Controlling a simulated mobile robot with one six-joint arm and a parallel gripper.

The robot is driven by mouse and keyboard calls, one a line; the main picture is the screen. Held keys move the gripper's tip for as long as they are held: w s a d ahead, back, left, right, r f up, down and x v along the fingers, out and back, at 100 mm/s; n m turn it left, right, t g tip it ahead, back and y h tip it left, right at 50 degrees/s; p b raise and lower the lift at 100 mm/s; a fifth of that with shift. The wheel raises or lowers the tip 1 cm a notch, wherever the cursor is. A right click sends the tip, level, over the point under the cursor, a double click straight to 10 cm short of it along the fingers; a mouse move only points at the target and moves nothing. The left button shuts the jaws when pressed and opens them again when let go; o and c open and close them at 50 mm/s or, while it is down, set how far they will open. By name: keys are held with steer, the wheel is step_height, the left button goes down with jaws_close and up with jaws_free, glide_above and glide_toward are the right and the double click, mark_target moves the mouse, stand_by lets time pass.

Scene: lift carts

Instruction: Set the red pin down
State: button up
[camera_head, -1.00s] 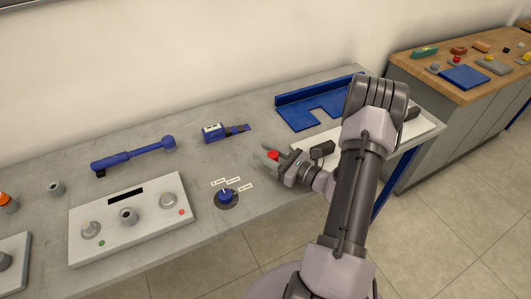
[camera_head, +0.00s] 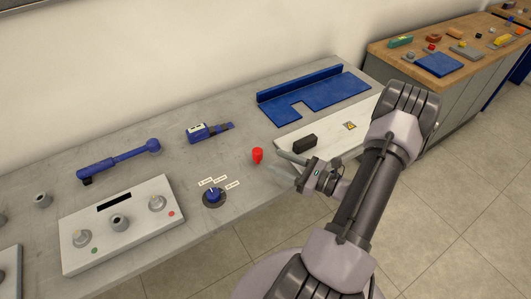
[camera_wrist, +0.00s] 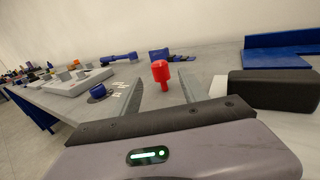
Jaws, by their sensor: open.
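The red pin (camera_head: 257,155) stands upright on the grey workbench (camera_head: 235,130), between the blue rotary knob and the white board. It also shows in the wrist view (camera_wrist: 161,73), beyond and between my finger tips. My gripper (camera_head: 284,168) is open and empty, to the right of the pin and apart from it.
A blue rotary knob (camera_head: 212,195) with labels lies left of the pin. A white board with a black block (camera_head: 304,144) lies close to my gripper. A white panel (camera_head: 75,224) is at left.

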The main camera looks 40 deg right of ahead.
steer(key=shift+s+d, duration=0.1)
steer(key=shift+s, duration=0.5)
steer(key=w+a+r+n+g+y, duration=0.1)
steer(key=a+r+n+g+y, duration=0.1)
steer(key=a+r+n+g, duration=0.45)
steer(key=a+r+n+g+y, duration=0.2)
steer(key=a+n, duration=0.2)
steer(key=a, duration=0.5)
steer(key=w+a+r+n+g+y, duration=0.1)
steer(key=a+r+n+g+y, duration=0.1)
steer(key=a+r+n+g, duration=0.5)
steer(key=s+a+r+n+t+h, duration=0.4)
steer(key=s+a+r+n+h, duration=0.3)
steer(key=n, duration=0.4)
steer(key=shift+s+a+h, duration=0.8)
steer(key=shift+a, duration=0.45)
